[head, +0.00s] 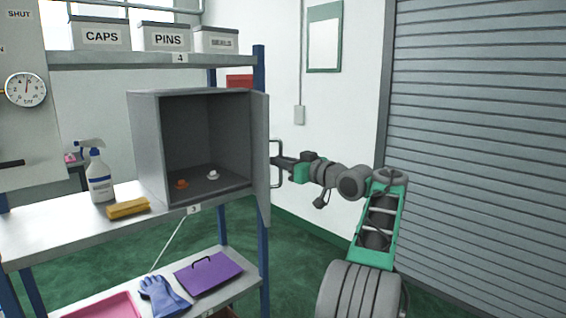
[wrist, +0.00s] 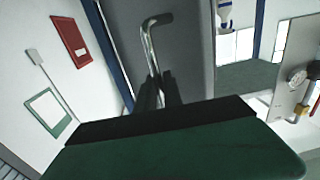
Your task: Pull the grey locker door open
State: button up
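The grey locker (head: 147,140) stands on the middle shelf with its front open. Its door (head: 261,150) is swung wide to the right and shows nearly edge-on in the head view. The door fills the upper middle of the wrist view (wrist: 190,60). A bar handle (head: 279,149) sits on the door's outer face; it also shows in the wrist view (wrist: 150,45). My gripper (head: 279,162) is at the handle, on the right of the door. In the wrist view its fingers (wrist: 158,90) close around the lower part of the bar; the contact itself is partly hidden.
An orange item (head: 181,184) and a white item (head: 213,175) lie inside the locker. A spray bottle (head: 100,182) and a yellow sponge (head: 128,208) stand left of it. A blue rack post (head: 261,80) is behind the door. A roller shutter (head: 480,130) is at right.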

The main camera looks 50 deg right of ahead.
jog(key=shift+o, duration=0.8)
jog(key=shift+r, duration=0.1)
jog(key=s+b, duration=0.3)
jog(key=s, duration=0.4)
jog(key=shift+s, duration=0.4)
jog(key=shift+a, duration=0.1)
